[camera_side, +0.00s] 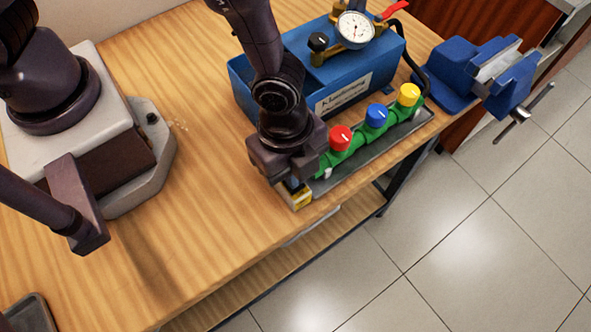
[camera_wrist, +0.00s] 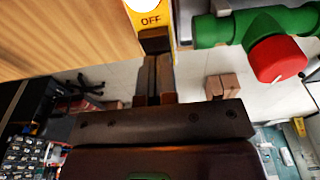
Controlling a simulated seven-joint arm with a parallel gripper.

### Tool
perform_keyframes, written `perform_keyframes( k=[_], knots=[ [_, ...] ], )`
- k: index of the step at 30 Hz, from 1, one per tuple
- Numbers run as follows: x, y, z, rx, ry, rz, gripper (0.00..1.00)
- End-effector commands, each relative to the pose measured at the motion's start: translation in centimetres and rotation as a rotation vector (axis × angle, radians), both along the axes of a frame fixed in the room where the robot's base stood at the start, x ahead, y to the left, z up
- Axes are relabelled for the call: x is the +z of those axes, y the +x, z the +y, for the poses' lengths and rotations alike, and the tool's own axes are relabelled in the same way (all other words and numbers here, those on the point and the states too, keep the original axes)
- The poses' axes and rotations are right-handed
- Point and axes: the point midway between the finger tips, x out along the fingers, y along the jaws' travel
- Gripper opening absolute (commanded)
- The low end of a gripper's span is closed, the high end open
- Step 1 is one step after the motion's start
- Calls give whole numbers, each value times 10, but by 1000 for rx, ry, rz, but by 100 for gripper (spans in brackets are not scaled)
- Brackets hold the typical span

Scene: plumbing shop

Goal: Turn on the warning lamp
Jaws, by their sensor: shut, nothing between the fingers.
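A small yellow switch box (camera_side: 302,198) sits at the near end of the grey plate, by the bench's front edge. In the wrist view the yellow box (camera_wrist: 148,18) shows an "OFF" label with a black part (camera_wrist: 154,42) beside it. My gripper (camera_wrist: 158,58) is shut and empty, its fingertips right at the black part; I cannot tell if they touch. In the side view my gripper (camera_side: 294,183) points down over the box and hides part of it.
A green pipe (camera_side: 358,140) with red (camera_side: 340,138), blue (camera_side: 376,116) and yellow (camera_side: 409,94) knobs lies close to my gripper. Behind it stands a blue pump tank (camera_side: 300,50) with a gauge (camera_side: 355,27). A blue vise (camera_side: 455,62) is at the far end.

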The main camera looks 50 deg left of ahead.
Motion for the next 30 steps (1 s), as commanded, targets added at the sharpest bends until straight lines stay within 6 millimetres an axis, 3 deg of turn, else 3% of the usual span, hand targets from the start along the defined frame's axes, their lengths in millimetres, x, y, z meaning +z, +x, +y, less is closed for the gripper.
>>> perform_keyframes(
  k=[16,20,30],
  knots=[
    [10,1,3,0,-2,-2,0],
    [32,1,0,0,-5,-6,0],
    [109,1,-9,2,-5,-6,0]
  ],
)
